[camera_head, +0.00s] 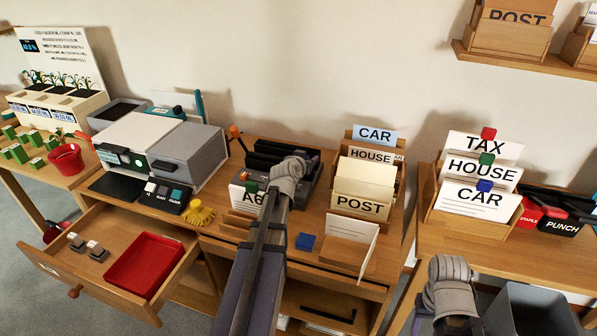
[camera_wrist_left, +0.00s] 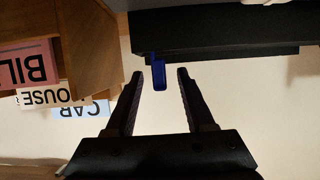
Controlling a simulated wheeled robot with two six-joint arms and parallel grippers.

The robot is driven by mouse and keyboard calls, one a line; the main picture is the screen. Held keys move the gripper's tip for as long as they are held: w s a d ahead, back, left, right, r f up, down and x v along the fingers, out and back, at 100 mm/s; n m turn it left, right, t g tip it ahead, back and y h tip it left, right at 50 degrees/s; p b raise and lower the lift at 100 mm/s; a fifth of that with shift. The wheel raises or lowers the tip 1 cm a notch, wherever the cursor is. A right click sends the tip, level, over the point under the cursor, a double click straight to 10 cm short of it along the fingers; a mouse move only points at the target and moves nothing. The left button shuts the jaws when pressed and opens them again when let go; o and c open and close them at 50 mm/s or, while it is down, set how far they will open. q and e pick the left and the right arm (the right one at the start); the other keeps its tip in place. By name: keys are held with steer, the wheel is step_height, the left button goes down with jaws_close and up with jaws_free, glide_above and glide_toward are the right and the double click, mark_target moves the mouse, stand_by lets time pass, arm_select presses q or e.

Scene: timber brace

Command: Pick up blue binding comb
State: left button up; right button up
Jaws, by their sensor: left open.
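A narrow blue piece, which looks like the blue binding comb (camera_wrist_left: 158,72), sticks out from the edge of a black unit in the left wrist view. My left gripper (camera_wrist_left: 161,75) is open, with one finger on each side of the blue piece. The fingers look apart from it, with small gaps. In the head view my left wrist is over the black rack (camera_head: 262,152) on the middle desk and hides the fingers and the comb. Part of my right arm shows at the lower right; its fingers are not visible.
A card holder (camera_head: 343,178) with CAR, HOUSE and POST labels stands right of my left wrist. A blue block (camera_head: 305,241) lies in front. A grey machine (camera_head: 190,155) stands at the left, above an open drawer with a red tray (camera_head: 144,265).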

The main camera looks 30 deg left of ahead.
arm_select(q)
jaws_close()
stand_by(1.3)
